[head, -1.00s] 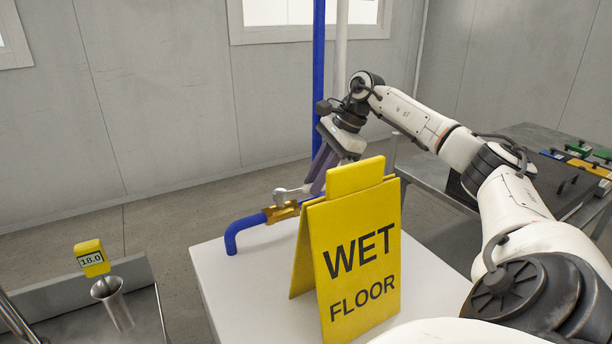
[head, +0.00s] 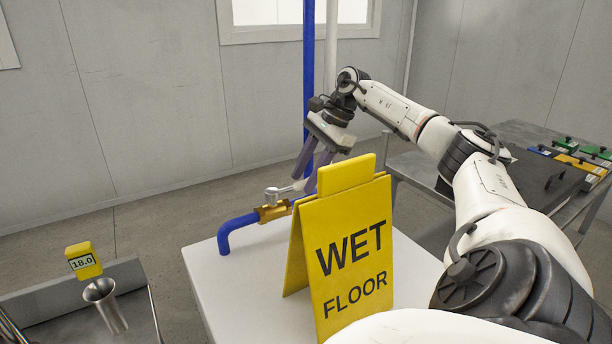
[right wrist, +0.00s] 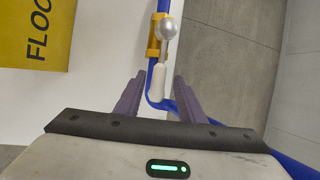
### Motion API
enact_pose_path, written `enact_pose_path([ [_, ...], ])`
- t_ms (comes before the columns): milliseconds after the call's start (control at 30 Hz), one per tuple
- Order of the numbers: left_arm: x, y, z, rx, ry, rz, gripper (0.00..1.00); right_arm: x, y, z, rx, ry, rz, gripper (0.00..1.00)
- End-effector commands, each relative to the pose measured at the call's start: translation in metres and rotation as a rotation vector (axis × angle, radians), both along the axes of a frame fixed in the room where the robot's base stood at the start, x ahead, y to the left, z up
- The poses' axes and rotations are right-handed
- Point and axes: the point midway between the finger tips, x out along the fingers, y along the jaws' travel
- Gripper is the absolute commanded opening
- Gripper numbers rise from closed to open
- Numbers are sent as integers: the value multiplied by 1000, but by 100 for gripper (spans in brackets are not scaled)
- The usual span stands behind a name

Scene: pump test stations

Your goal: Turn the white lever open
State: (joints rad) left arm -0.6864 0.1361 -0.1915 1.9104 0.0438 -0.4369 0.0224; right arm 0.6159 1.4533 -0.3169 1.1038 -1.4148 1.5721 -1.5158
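The white lever (head: 287,189) sits on top of a brass valve (head: 272,212) in a blue pipe (head: 236,224). It runs roughly along the pipe, its tip toward my right gripper. My right gripper (head: 307,178) is over the lever's free end, partly hidden behind the yellow sign. In the right wrist view the lever (right wrist: 158,82) reaches between the two purple fingers of the open gripper (right wrist: 158,85), with gaps on both sides. The lever's round silver hub (right wrist: 167,28) shows beyond them. My left gripper is not in view.
A yellow wet floor sign (head: 352,255) stands on the white table (head: 260,310), close in front of the valve and gripper. A vertical blue pipe (head: 308,60) rises behind. A yellow 18.0 display (head: 83,261) and a metal cup (head: 104,302) are at left.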

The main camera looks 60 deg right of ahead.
Motion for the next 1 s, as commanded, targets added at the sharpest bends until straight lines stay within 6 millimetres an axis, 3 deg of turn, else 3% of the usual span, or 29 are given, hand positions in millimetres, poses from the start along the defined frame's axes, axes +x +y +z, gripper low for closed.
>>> enact_pose_path([
  [300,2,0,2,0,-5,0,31,-2,-1,5,1,2,0,36],
  [700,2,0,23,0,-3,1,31,-26,-19,73,1,-2,-1,36],
  [1000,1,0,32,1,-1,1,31,-35,-26,93,1,1,-1,36],
])
